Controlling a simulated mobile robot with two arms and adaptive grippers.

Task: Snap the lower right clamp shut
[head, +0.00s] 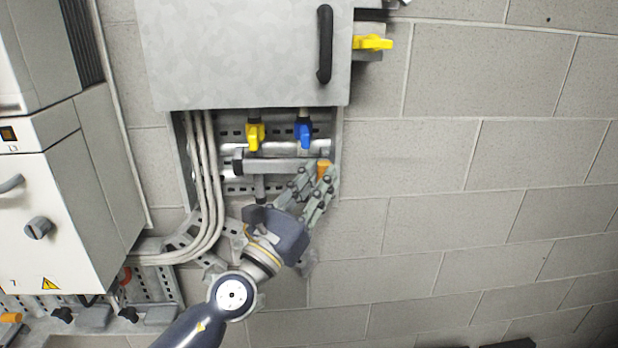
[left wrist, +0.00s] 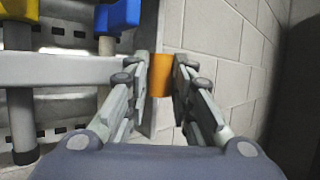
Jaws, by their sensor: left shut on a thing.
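The orange handle (head: 324,168) of the lower right clamp sits at the right end of a grey horizontal bar below the grey cabinet. In the left wrist view the orange handle (left wrist: 161,75) shows between the two fingertips. My left gripper (head: 318,176) reaches up from below and is shut on it, one finger on each side; it also shows in the left wrist view (left wrist: 162,82). The fingers partly hide the clamp, and I cannot tell whether it is latched. My right gripper is not in view.
The grey cabinet (head: 245,50) with a black handle (head: 325,44) hangs above. A yellow valve (head: 255,136) and a blue valve (head: 304,134) hang beneath it. Grey pipes (head: 204,170) run down on the left, near a white electrical box (head: 75,215). The block wall at right is clear.

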